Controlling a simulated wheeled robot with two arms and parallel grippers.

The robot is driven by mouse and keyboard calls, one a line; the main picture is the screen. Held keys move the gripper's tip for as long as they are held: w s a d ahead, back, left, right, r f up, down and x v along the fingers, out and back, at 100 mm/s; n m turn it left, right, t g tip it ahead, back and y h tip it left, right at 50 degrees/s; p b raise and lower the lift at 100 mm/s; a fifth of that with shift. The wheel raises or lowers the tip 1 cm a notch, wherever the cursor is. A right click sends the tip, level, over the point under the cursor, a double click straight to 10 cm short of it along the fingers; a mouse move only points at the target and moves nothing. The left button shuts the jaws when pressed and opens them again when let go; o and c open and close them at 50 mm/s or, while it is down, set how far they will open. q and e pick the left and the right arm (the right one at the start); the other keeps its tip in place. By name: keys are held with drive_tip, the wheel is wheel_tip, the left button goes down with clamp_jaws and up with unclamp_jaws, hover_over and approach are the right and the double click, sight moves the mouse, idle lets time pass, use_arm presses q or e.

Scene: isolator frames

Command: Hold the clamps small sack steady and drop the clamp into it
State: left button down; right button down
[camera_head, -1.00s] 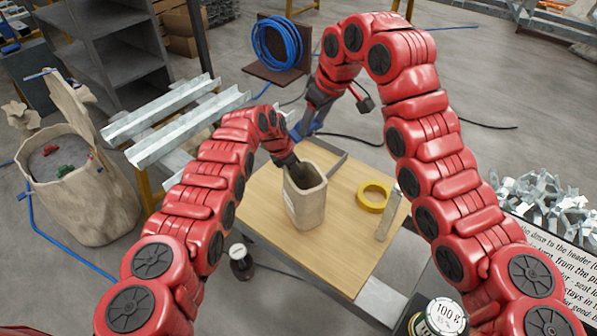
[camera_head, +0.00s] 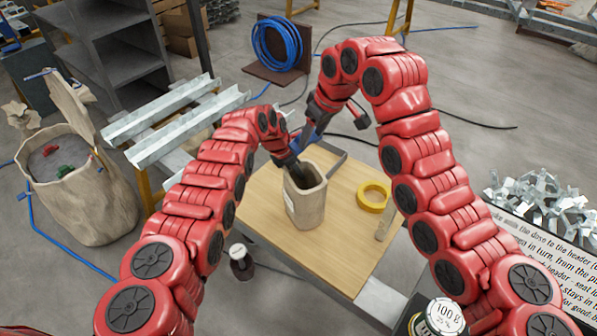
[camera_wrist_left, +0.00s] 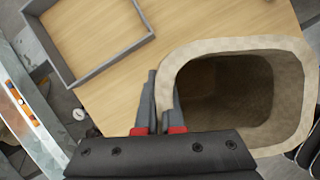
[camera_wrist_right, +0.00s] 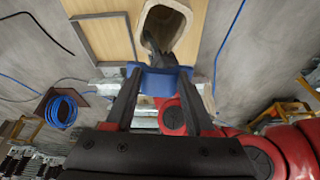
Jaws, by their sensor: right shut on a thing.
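The small sack (camera_head: 306,208), a tan open-topped bag, stands upright on the wooden table top. Its open mouth shows in the left wrist view (camera_wrist_left: 285,75), and I see no clamp in its visible interior. My left gripper (camera_head: 295,172) is at the sack's rim, its fingers close together with the sack wall between them (camera_wrist_left: 160,100). My right gripper (camera_head: 313,122) is shut on a blue clamp (camera_wrist_right: 158,80). It holds the clamp above and just behind the sack, near my left gripper. The clamp is partly hidden by the grippers in the head view (camera_head: 307,138).
A yellow tape roll (camera_head: 373,196) lies right of the sack, with a pale cylinder (camera_head: 385,226) partly behind my right arm. A grey-edged tray (camera_wrist_left: 100,35) is at the table's back. A large sack (camera_head: 85,200) stands on the floor at left.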

wheel_tip(320, 180, down, 9)
idle(1.1)
drive_tip(key=shift+f, duration=0.1)
drive_tip(key=shift+c, duration=0.9)
unclamp_jaws()
drive_tip(key=v, duration=1.2)
drive_tip(key=shift+a, duration=0.1)
